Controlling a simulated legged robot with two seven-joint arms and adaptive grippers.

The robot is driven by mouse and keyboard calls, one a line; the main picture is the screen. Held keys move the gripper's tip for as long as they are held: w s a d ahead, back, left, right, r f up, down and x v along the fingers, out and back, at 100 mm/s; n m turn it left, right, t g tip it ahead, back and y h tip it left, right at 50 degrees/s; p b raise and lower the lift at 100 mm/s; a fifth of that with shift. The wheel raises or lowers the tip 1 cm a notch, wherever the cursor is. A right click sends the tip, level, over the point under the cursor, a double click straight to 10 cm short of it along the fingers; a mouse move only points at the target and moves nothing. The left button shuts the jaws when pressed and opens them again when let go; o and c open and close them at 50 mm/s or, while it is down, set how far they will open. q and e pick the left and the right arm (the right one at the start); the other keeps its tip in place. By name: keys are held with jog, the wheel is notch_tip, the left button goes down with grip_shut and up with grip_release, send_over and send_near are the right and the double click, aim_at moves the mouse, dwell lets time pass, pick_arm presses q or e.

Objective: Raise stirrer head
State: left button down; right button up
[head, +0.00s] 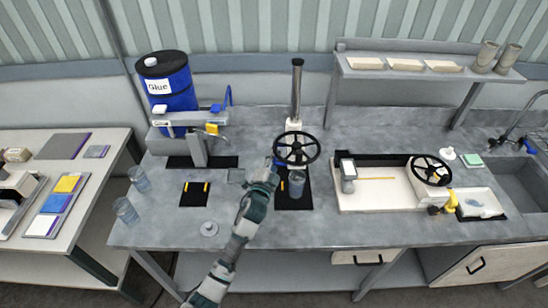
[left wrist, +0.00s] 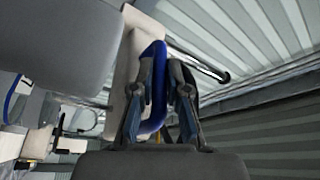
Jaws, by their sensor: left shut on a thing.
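The stirrer stands at mid-bench with a tall dark column (head: 297,88), a pale head block (head: 293,125) and a black spoked wheel (head: 313,158). A clear beaker (head: 297,187) stands below the wheel on a black base (head: 298,204). My left gripper (head: 275,167) is at the wheel's lower left side, beside the beaker. In the left wrist view my gripper (left wrist: 164,70) has its fingers closed around a blue curved handle (left wrist: 157,110) on a pale body (left wrist: 130,45). The grip is small in the head view. My right gripper is not seen.
A blue glue drum (head: 180,90) and a grey dispenser (head: 190,125) stand to the left. Two clear cups (head: 139,180) are at the left edge. A white tray (head: 385,195) with another wheel lies right.

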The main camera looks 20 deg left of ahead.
pick_arm(q)
notch_tip(320, 180, up, 11)
jog(key=p, duration=0.7)
jog(key=shift+r+p, duration=0.2)
jog(key=shift+p, duration=0.15)
jog(key=c, duration=1.5)
grip_release()
jog(key=shift+o, duration=0.3)
jog(key=shift+f, duration=0.1)
jog(key=v, duration=1.1)
jog(key=shift+s+f, duration=0.25)
jog(key=shift+s, duration=0.15)
jog(key=shift+f, duration=0.1)
